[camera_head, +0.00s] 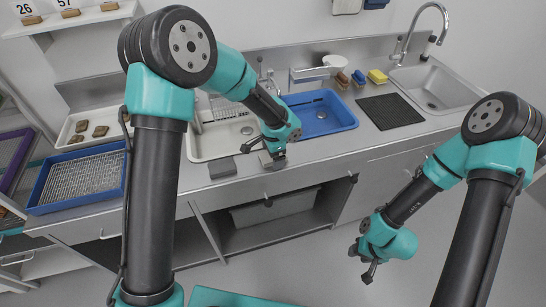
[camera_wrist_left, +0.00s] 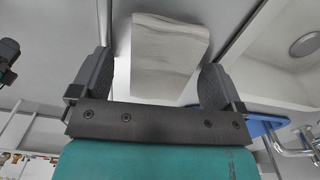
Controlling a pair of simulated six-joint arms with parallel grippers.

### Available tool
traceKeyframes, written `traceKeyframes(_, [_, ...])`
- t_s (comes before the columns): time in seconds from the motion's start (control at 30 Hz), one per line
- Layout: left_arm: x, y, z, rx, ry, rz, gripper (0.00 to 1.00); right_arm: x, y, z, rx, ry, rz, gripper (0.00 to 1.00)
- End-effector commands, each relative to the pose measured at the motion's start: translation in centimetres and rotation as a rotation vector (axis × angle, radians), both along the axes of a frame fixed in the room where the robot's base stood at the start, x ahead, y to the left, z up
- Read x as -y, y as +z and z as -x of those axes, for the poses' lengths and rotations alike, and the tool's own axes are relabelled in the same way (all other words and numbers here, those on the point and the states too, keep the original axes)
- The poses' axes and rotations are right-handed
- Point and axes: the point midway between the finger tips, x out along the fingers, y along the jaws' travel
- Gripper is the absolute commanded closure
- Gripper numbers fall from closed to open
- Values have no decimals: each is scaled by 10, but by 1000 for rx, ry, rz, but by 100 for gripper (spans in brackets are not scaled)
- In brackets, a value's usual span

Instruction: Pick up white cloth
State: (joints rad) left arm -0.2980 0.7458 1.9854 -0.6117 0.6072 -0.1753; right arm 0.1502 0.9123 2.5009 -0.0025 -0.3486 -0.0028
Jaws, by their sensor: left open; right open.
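The white cloth (camera_wrist_left: 168,45) shows in the left wrist view as a pale folded pad, between the two fingers of my left gripper (camera_wrist_left: 158,72). The fingers are open, with a gap visible on either side of it. In the head view my left gripper (camera_head: 276,157) is at the counter's front edge, by a small pale piece (camera_head: 264,157) that is partly hidden and looks like the cloth. My right gripper (camera_head: 367,264) is open and empty, hanging low in front of the counter, far from the cloth.
A black mat (camera_head: 391,111), sponges and a sink (camera_head: 436,91) are farther right. A blue tray (camera_head: 80,178) sits at the left.

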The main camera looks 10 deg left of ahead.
Motion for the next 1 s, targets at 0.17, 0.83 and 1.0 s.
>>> traceKeyframes(0.17, [0,0,0,0,0,0,13,0,0,0,0,0,0,57])
traceKeyframes(0.83, [0,0,0,0,0,0,60,0,0,0,0,0,0,57])
traceKeyframes(1.0, [0,4,0,1,0,0,60,0,0,0,0,0,0,57])
